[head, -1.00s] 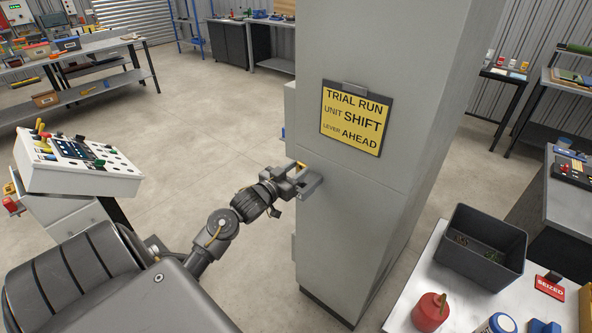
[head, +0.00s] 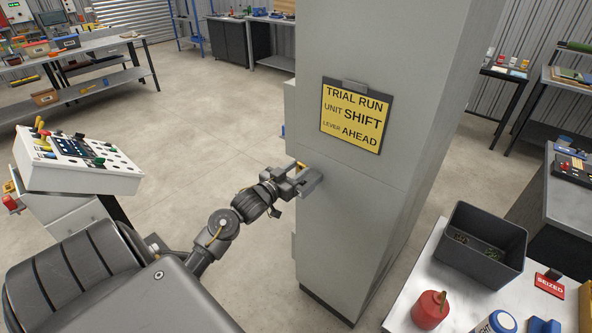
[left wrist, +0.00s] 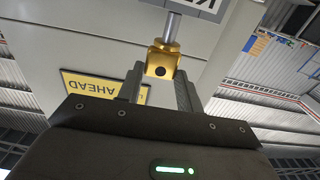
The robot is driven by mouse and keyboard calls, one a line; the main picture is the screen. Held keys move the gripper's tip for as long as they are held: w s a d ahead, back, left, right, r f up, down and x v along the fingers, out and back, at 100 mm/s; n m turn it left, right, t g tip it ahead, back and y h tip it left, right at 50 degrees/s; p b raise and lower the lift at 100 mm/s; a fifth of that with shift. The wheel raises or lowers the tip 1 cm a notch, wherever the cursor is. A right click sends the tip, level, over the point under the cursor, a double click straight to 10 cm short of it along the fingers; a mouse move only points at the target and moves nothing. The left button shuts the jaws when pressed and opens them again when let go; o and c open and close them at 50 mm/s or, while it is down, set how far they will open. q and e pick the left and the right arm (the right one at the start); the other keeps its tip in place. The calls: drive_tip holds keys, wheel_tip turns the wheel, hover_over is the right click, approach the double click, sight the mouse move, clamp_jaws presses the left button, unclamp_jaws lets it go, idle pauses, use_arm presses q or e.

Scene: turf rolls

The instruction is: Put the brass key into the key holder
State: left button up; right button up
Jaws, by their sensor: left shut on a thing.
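The brass key (left wrist: 162,59) shows in the left wrist view as a gold block with a dark hole and a steel shank. It sits between the fingertips of my left gripper (left wrist: 160,80), which is shut on it. The shank points up the picture, toward a pale plate with dark lettering (left wrist: 205,8), mostly cut off by the frame. In the head view my left gripper (head: 303,180) is close against the left side of the grey cabinet. I cannot make out the key holder, nor whether the shank touches anything. My right gripper is not in view.
The tall grey cabinet (head: 372,215) carries a yellow sign (head: 352,118). A control console (head: 75,163) stands at left. At lower right, a table (head: 425,285) bears a dark bin (head: 480,243) and a red bottle (head: 430,309). The floor behind my left arm is open.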

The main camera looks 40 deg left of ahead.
use_arm(q)
drive_tip(key=shift+f+b, duration=0.85)
drive_tip(key=shift+f, duration=0.85)
drive_tip(key=o, duration=1.1)
drive_tip(key=s+b, duration=0.2)
drive_tip(key=s, duration=0.9)
drive_tip(key=shift+d+b, duration=0.15)
drive_tip(key=shift+b, duration=0.15)
drive_tip(key=shift+w, duration=0.1)
